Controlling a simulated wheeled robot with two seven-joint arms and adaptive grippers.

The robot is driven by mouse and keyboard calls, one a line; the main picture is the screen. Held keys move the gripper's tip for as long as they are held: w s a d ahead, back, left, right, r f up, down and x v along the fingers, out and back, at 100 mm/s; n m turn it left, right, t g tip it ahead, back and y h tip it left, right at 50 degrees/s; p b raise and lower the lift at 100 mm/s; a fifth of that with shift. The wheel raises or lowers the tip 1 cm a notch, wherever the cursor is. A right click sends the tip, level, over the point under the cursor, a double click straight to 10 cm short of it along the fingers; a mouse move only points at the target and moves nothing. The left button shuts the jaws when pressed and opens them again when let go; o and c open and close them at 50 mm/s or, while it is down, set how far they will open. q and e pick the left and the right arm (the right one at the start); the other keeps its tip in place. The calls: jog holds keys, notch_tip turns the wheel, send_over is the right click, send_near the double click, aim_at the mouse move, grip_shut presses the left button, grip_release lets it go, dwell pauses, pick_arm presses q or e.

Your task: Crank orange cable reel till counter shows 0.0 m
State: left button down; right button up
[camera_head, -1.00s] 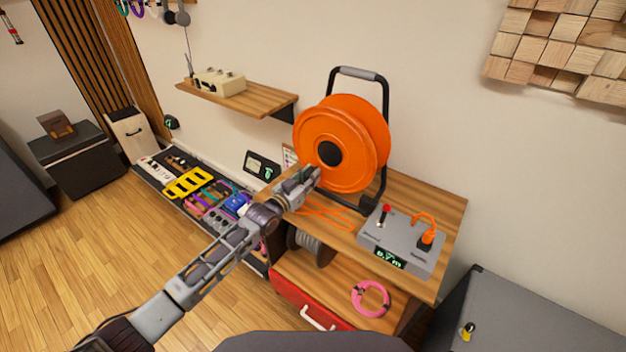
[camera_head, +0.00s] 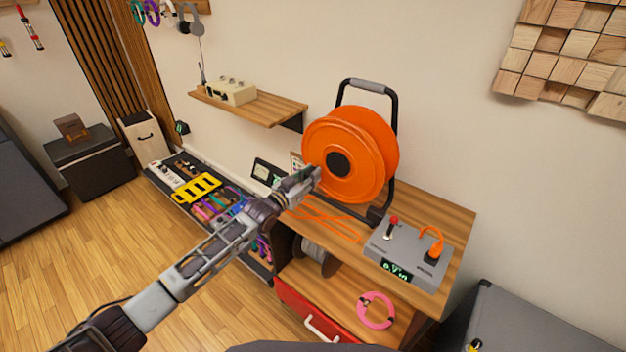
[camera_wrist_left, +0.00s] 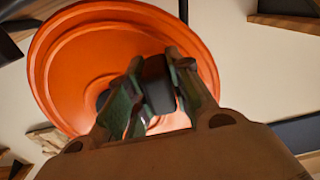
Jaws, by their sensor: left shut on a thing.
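The orange cable reel (camera_head: 372,135) stands upright in a black frame on the wooden table, its round face turned toward me. My left gripper (camera_head: 314,178) is at the reel's lower left edge. In the left wrist view the gripper (camera_wrist_left: 152,90) is shut on a dark crank handle (camera_wrist_left: 158,82), in front of the reel's orange disc (camera_wrist_left: 85,62). The grey counter box (camera_head: 420,248) stands on the table at the right; its green display (camera_head: 397,271) is too small to read surely. Orange cable (camera_head: 325,222) lies on the table below the reel. My right gripper does not show.
The wooden table (camera_head: 452,215) has a lower shelf with a pink cable coil (camera_head: 375,310) and a grey spool (camera_head: 314,252). A red drawer (camera_head: 300,308) is below. A wall shelf (camera_head: 270,108) is behind at left. A pedalboard (camera_head: 160,178) lies on the floor at left.

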pick_arm(q)
jog(key=shift+w+a+r, duration=0.15)
jog(key=shift+a+r, duration=0.05)
jog(key=shift+r, duration=0.3)
jog(key=shift+r, duration=0.1)
jog(key=shift+w+a+r+p, duration=0.15)
jog(key=shift+a+r+p, duration=0.05)
jog(key=shift+r+p, duration=0.55)
jog(key=shift+w+a+r+p, duration=0.15)
jog(key=shift+r+p, duration=0.4)
jog(key=shift+r, duration=0.3)
jog(key=shift+r, duration=0.1)
jog(key=shift+s+d+r+p, duration=0.1)
jog(key=shift+r+p, duration=0.7)
jog(key=shift+s+d+r+p, duration=0.1)
jog(key=shift+r+p, duration=0.65)
jog(key=shift+r, duration=0.05)
